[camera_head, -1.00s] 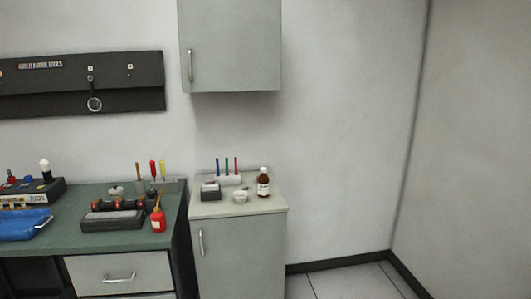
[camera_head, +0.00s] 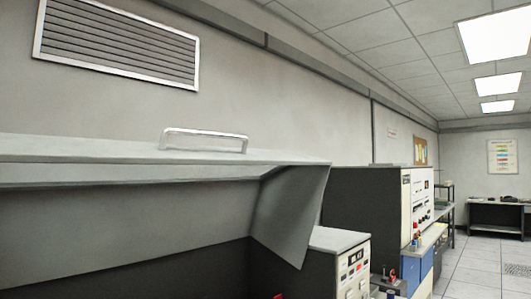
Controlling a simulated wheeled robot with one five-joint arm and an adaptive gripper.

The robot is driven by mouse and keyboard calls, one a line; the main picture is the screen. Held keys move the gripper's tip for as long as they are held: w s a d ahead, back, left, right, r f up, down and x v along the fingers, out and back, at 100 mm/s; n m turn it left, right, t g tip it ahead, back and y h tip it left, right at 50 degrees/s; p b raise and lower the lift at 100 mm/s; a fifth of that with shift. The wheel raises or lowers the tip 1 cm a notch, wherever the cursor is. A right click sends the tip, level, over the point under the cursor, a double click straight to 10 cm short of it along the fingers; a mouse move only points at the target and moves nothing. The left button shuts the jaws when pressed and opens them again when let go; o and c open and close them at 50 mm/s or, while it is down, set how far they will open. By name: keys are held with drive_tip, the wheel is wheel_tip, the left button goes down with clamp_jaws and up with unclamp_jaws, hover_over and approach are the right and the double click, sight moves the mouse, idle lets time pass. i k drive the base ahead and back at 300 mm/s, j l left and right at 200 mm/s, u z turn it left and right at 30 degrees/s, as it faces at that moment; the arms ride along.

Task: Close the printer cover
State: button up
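A large grey printer cover (camera_head: 90,158) fills the lower left of the head view, close to me. It is raised, with a dark open space (camera_head: 150,270) beneath it. A silver bar handle (camera_head: 205,135) sits on its top near the front edge. Its angled side panel (camera_head: 292,212) hangs down at the right end. My gripper is not in view.
A small white-and-grey machine with a control panel (camera_head: 350,268) stands right of the cover. Behind it is a taller dark cabinet (camera_head: 365,212). Open tiled floor (camera_head: 480,265) lies at the right, with a dark desk (camera_head: 500,212) at the far end.

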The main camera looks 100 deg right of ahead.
sight(49, 231)
drive_tip(key=z, duration=3.05)
